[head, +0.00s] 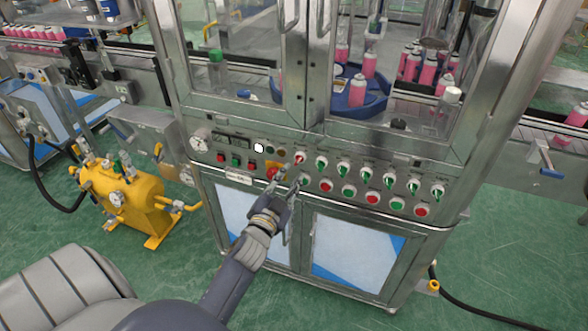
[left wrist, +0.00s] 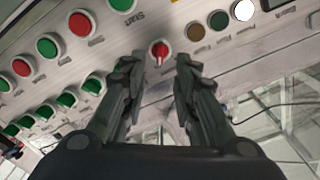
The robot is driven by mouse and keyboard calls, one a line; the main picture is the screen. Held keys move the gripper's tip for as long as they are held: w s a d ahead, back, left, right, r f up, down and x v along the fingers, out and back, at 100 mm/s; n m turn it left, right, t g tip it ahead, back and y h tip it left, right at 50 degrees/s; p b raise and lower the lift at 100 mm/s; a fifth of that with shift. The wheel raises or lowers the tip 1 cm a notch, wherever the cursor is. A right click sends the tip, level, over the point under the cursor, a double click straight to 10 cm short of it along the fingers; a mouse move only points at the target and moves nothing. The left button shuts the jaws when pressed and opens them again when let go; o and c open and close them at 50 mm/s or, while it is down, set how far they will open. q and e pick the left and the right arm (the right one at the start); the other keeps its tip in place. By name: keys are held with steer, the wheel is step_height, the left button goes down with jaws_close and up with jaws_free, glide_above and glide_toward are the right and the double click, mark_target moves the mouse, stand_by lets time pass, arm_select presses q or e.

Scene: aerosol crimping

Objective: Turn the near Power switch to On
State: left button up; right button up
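The Power switch appears to be the red rotary knob (head: 299,157) on the machine's control panel, at the left end of a row of green knobs. Its label is too small to read. In the left wrist view this red knob (left wrist: 159,52) has its handle roughly upright in the picture. My left gripper (head: 284,183) is in front of the panel, below the knob in the head view. In the left wrist view the left gripper's fingers (left wrist: 157,66) are apart, with the knob just beyond the gap between their tips. Contact is not visible. My right gripper is not in view.
A red emergency stop (head: 272,173) lies close to the left fingers. Several green knobs (head: 343,168) and red and green buttons (head: 372,198) fill the panel to the right. Glass doors with metal handles (head: 318,18) are above. A yellow tank (head: 122,200) stands left.

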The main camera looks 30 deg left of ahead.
arm_select(q)
steer(key=shift+v, duration=2.8)
steer(key=shift+w, duration=0.1)
steer(key=s+d+f+g+h, duration=0.1)
steer(key=s+d+f+g, duration=0.25)
steer(key=f, duration=0.85)
steer(key=s+d+f+g+h, duration=0.1)
steer(key=s+d+f+g, duration=0.2)
steer(key=f, duration=0.8)
steer(key=s+d+f+g+h, duration=0.1)
steer(key=s+d+f+g, duration=0.3)
steer(key=f, duration=0.8)
steer(key=s+f+g, duration=0.2)
steer(key=s+f, duration=0.4)
steer(key=s, duration=0.4)
steer(key=s+f+g, duration=0.2)
steer(key=s+f, duration=0.4)
steer(key=s, duration=0.4)
steer(key=s+f+n+g+h, duration=0.1)
steer(key=s+f, duration=0.4)
steer(key=s, duration=0.5)
steer(key=shift+s+d+f+g, duration=0.3)
steer(key=shift+d+f+g, duration=0.1)
steer(key=shift+g, duration=0.15)
